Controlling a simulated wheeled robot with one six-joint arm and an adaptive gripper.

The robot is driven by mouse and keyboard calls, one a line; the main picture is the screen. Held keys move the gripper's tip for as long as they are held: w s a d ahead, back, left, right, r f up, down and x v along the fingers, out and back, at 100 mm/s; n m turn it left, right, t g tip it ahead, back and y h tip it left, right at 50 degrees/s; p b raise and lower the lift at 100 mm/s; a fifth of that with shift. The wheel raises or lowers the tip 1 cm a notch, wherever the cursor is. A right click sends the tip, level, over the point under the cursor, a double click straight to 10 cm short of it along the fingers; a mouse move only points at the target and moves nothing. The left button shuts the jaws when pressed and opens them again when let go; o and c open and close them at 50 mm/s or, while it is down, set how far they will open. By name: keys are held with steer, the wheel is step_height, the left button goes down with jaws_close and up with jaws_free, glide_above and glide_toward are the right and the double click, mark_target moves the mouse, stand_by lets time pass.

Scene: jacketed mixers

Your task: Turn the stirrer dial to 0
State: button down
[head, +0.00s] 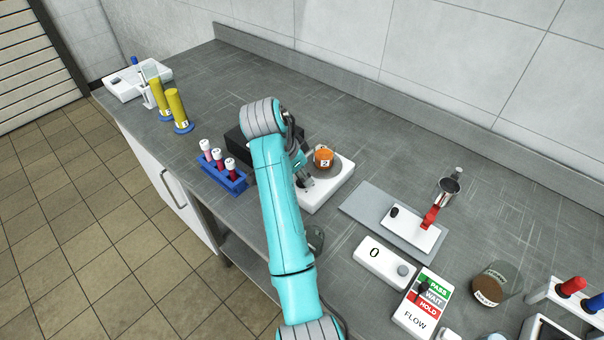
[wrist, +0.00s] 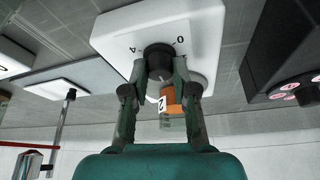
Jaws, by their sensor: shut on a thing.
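The stirrer (head: 338,190) is a white box with a round plate on top; its white front also fills the upper middle of the wrist view (wrist: 120,28). Its black dial (wrist: 157,54) has a printed 0 to its upper right and a 4 to its left. My gripper (wrist: 159,68) is shut on the dial, one finger on each side. I cannot tell clearly where the dial points. In the head view my gripper (head: 304,182) is at the stirrer's near left side, and my arm hides most of the dial.
A blue rack (head: 222,176) of capped tubes and a dark box (head: 236,142) stand left of the stirrer. A grey mat (head: 365,207) with a white device lies to the right. A glass (head: 316,238) stands close to my arm near the counter edge.

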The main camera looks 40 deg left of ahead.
steer(key=n+y, duration=0.1)
steer(key=n, duration=0.2)
steer(key=n+y, duration=0.1)
steer(key=n, duration=0.2)
steer(key=shift+d+n+y, duration=0.1)
steer(key=shift+n+y, duration=0.2)
steer(key=n+y, duration=0.1)
steer(key=n, duration=0.1)
steer(key=n+g, duration=0.1)
steer(key=n, duration=0.2)
steer(key=shift+n+y, duration=0.3)
steer(key=shift+y, duration=0.1)
steer(key=n+g, duration=0.1)
steer(key=n, duration=0.2)
steer(key=n+g+y, duration=0.1)
steer(key=n, duration=0.2)
steer(key=shift+w, duration=0.1)
steer(key=n+g, duration=0.2)
steer(key=n, duration=0.3)
steer(key=shift+d+f+n, duration=0.1)
steer(key=shift+n, duration=0.2)
steer(key=c, duration=0.9)
jaws_free()
